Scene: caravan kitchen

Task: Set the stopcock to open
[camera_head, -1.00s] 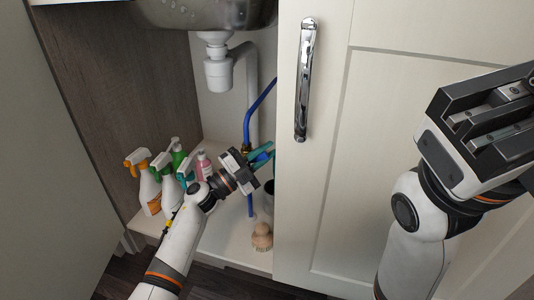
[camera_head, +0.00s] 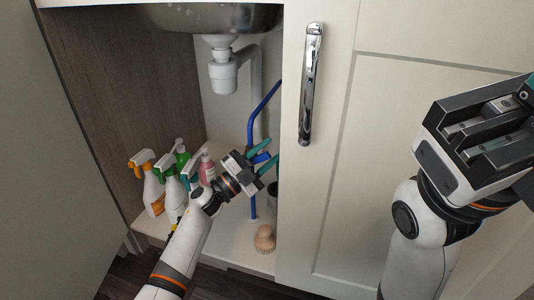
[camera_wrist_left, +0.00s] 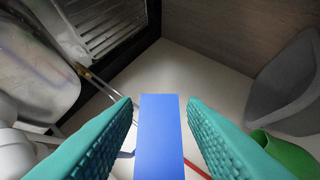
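The stopcock's blue handle (camera_head: 262,158) is on the blue pipe (camera_head: 252,128) in the sink cupboard, in the head view. In the left wrist view a flat blue bar, the handle (camera_wrist_left: 160,135), stands between the teal fingers. My left gripper (camera_head: 262,159) is open around it, with a gap visible on each side in the wrist view (camera_wrist_left: 162,130). The valve body is mostly hidden by the gripper. My right gripper (camera_head: 500,130) is in front of the closed door at the right; its fingertips run out of the picture, so its opening is unclear.
Several spray bottles (camera_head: 152,188) and a pink bottle (camera_head: 206,170) stand left of my left gripper. A wooden brush (camera_head: 265,239) lies on the cupboard floor near the front. The white drain trap (camera_head: 222,75) hangs above. The cupboard door (camera_head: 335,190) closes the right side.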

